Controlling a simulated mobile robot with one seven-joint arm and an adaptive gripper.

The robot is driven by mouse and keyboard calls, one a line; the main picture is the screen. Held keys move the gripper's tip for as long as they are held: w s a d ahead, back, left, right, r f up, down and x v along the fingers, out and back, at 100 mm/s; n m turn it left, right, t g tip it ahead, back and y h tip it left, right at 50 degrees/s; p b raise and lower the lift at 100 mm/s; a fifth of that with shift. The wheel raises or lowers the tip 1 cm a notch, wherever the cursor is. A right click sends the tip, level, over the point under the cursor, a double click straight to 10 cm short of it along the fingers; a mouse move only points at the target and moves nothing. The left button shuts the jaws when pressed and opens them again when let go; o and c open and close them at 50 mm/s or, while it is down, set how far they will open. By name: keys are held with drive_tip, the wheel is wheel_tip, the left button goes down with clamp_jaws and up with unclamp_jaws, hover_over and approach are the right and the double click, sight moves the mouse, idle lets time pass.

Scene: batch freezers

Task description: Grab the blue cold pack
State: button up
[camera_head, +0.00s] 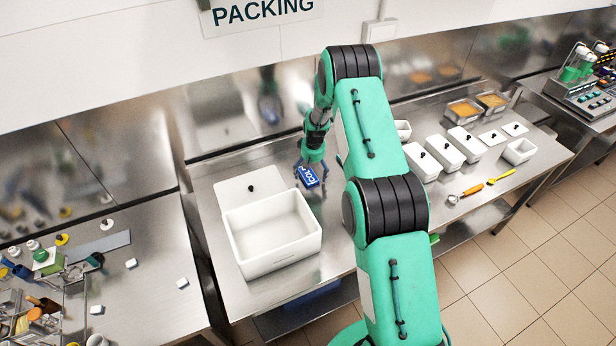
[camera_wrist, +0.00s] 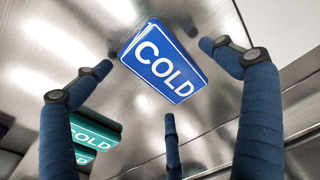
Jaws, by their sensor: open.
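The blue cold pack (camera_head: 308,177) lies on the steel counter, just right of a white lid. In the wrist view the blue cold pack (camera_wrist: 162,60) shows its "COLD" face between the spread fingers. My gripper (camera_head: 311,180) is open over the pack in the head view, with fingers around it. In the wrist view my gripper (camera_wrist: 156,78) has nothing held, and the fingers look apart from the pack's sides; exact contact is unclear. A green pack (camera_wrist: 95,137) also marked "COLD" shows at the lower left of the wrist view, partly behind a finger.
A large empty white bin (camera_head: 280,260) stands in front, with its white lid (camera_head: 235,187) behind it. Several small white lidded tubs (camera_head: 443,153) stand right of my arm. A wall rises close behind the pack.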

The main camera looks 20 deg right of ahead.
sight(311, 173)
drive_tip(key=c, duration=1.4)
drive_tip(key=shift+r+b, duration=0.45)
drive_tip(key=shift+r, duration=4.6)
